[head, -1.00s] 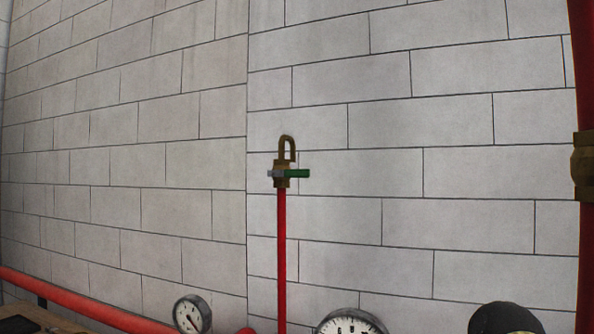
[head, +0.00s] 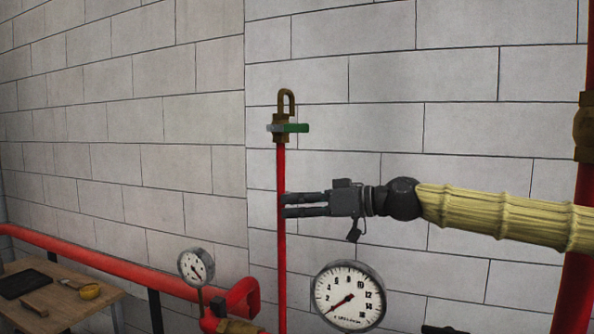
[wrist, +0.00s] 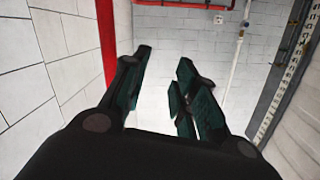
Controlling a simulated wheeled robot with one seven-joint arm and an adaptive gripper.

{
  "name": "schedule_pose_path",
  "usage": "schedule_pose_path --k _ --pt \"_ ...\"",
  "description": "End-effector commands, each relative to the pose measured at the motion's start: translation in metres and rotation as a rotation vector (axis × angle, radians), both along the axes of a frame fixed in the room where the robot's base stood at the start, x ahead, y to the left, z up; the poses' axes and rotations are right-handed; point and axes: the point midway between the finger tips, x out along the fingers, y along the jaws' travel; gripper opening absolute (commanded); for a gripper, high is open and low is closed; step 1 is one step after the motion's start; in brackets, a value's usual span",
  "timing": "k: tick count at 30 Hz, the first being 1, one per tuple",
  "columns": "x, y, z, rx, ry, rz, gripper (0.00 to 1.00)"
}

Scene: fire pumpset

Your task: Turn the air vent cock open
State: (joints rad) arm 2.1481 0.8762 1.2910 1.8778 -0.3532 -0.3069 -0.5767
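The air vent cock (head: 281,128) is a brass valve with a curved outlet on top of a thin upright red pipe (head: 281,240). Its green handle (head: 296,128) lies level, pointing right. My gripper (head: 284,205) is below the cock in the head view, level, with its fingertips pointing left at the pipe's image. Whether it touches the pipe I cannot tell. In the wrist view the two fingers (wrist: 163,85) stand apart with nothing between them. The cock is not seen in the wrist view.
A large gauge (head: 348,296) and a smaller gauge (head: 196,267) stand low in front. A thick red pipe (head: 110,268) runs along the left wall. A wooden table (head: 62,306) with small items is at lower left. A vertical red pipe (head: 574,290) stands at right.

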Motion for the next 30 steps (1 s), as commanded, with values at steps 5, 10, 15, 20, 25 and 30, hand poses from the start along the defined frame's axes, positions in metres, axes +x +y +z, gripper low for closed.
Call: schedule_pose_path --k 5,10,15,20,25,30 --pt "-0.015 -0.063 0.114 0.032 -0.187 -0.009 0.29" --pt "-0.03 -0.094 0.163 0.038 -0.277 -0.014 0.29" --pt "-0.031 -0.095 0.174 0.037 -0.296 -0.015 0.29" --pt "-0.023 -0.078 0.175 0.038 -0.292 -0.014 0.29" --pt "-0.012 -0.052 0.175 0.037 -0.292 -0.013 0.29" --pt "-0.001 -0.027 0.175 0.037 -0.293 -0.013 0.29"
